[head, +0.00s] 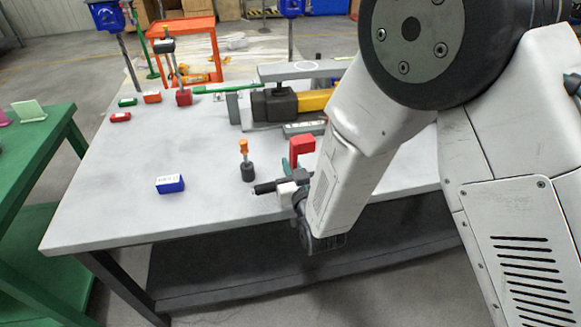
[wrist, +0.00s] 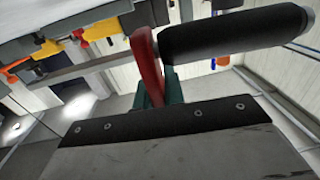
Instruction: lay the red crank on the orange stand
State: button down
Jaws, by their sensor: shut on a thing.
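My gripper (head: 288,178) is near the front edge of the grey table, shut on the red crank. In the wrist view the crank's red arm (wrist: 147,66) stands against a teal finger, and its black cylindrical grip (wrist: 230,32) points right. In the head view the black grip (head: 265,188) points left from the jaws; most of the crank is hidden there. An orange open-framed stand (head: 181,23) is beyond the table's far left edge. A small post with an orange top (head: 244,147) and dark round base stands on the table left of my gripper.
A red block (head: 302,146) is just behind my gripper. A blue box (head: 170,184) lies to the left on the grey table (head: 120,215). A black and yellow tool (head: 285,103) lies farther back. The front left tabletop is mostly clear. A green table (head: 30,150) stands at far left.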

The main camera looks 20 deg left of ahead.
jog(key=shift+w+a, duration=0.45)
jog(key=shift+w, duration=0.15)
jog(key=f, duration=0.2)
jog(key=shift+w+d+f, duration=0.1)
jog(key=shift+w+f, duration=0.1)
jog(key=shift+f, duration=0.4)
jog(key=shift+f, duration=0.1)
jog(key=c, duration=1.5)
grip_release()
jog(key=shift+f, duration=0.1)
